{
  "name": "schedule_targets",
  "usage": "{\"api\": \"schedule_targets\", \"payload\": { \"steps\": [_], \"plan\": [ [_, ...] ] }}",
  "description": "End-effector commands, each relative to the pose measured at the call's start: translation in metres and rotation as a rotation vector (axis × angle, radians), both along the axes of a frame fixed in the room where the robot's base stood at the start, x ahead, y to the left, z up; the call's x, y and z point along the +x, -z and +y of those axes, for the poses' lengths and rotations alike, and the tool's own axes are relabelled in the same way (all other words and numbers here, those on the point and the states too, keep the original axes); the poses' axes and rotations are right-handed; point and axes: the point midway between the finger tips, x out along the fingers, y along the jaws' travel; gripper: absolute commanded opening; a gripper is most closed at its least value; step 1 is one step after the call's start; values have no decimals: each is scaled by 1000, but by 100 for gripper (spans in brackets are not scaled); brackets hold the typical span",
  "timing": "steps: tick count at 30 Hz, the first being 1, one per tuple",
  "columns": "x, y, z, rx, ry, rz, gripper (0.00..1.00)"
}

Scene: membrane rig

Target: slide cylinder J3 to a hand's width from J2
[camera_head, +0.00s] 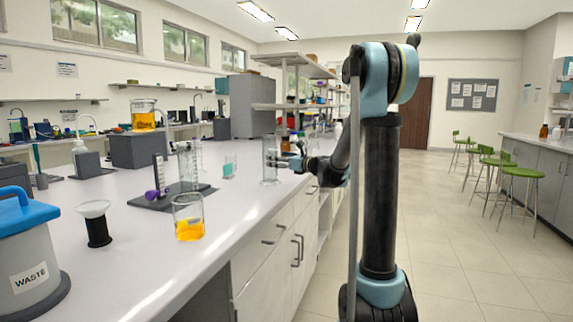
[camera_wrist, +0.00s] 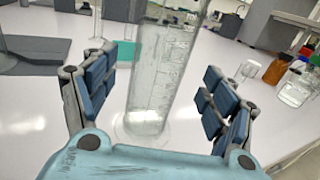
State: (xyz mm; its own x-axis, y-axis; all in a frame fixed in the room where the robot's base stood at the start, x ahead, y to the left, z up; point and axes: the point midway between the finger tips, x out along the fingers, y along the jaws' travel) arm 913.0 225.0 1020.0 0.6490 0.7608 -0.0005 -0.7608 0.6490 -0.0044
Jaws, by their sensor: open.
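A tall clear graduated cylinder (camera_head: 270,160) stands upright on the white bench near its front edge. In the wrist view the cylinder (camera_wrist: 163,75) stands between my two blue-padded fingers, with a visible gap on each side. My gripper (camera_head: 287,162) is open; its fingers also show in the wrist view (camera_wrist: 155,90). Further left, clear cylinders (camera_head: 187,168) stand at the dark stand base; their overlap hides how they are set. I cannot read J2 or J3 on any of them.
A beaker of orange liquid (camera_head: 188,218), a black-based funnel (camera_head: 97,226) and a waste bin (camera_head: 28,255) are nearer. In the wrist view, an amber bottle (camera_wrist: 275,72) and clear jars (camera_wrist: 296,88) stand right.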

Motion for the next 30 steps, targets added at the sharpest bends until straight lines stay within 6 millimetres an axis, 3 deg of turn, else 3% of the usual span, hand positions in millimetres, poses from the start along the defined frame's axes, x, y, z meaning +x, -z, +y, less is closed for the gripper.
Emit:
{"api": "schedule_targets", "payload": {
  "steps": [9, 22, 23, 30],
  "plan": [
    [25, 0, 30, 0, -1, 0, 78],
    [31, 0, 36, 0, 1, 0, 78],
    [31, 0, 36, 0, 1, 0, 75],
    [31, 0, 36, 0, 1, 0, 21]
  ]
}}
